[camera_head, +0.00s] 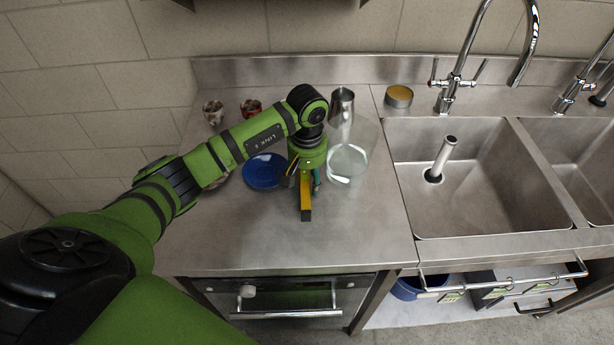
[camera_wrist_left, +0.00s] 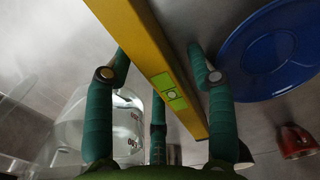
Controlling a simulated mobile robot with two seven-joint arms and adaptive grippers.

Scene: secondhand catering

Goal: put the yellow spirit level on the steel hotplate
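The yellow spirit level (camera_head: 305,199) is in my left gripper (camera_head: 306,178), over the steel counter, its dark end toward the front. In the left wrist view the yellow spirit level (camera_wrist_left: 168,72) runs from upper left to lower right between the green fingers of my left gripper (camera_wrist_left: 158,62), with a green vial window on its side. The left fingertip is partly hidden behind it. I cannot tell whether its lower end touches the surface. The steel top (camera_head: 225,240) lies below; I cannot make out a separate hotplate on it. My right gripper is not in view.
A blue plate (camera_head: 262,172) lies left of the gripper and a glass jar (camera_head: 347,163) stands close on its right. A steel jug (camera_head: 342,106), two small cups (camera_head: 213,112) and a tin (camera_head: 399,96) stand behind. The sink (camera_head: 480,190) is right. The counter's front is clear.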

